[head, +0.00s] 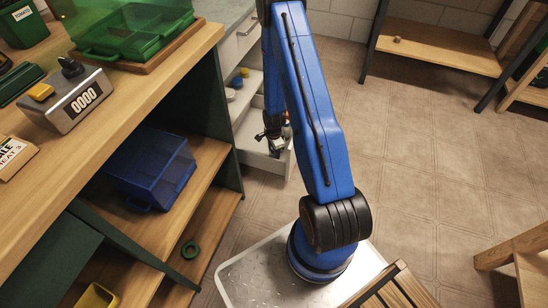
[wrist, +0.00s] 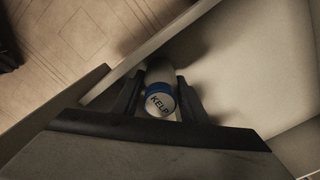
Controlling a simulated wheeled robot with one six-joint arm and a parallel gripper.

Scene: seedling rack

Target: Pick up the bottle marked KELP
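The bottle marked KELP (wrist: 160,103) is in the wrist view, pale, with a blue band around its lettered end. It stands in a pale open drawer (wrist: 245,70), close to the drawer wall. My gripper (wrist: 162,92) has one dark finger on each side of the bottle. A narrow gap seems to show between the fingers and the bottle, so the gripper looks open around it. In the head view my gripper (head: 272,138) reaches down into the open drawer (head: 262,160); the bottle is mostly hidden there.
At left, a wooden bench (head: 110,110) carries a counter box (head: 68,98) and a green tray (head: 130,40). A blue bin (head: 150,170) sits beneath. Tiled floor at right (head: 420,140) is clear.

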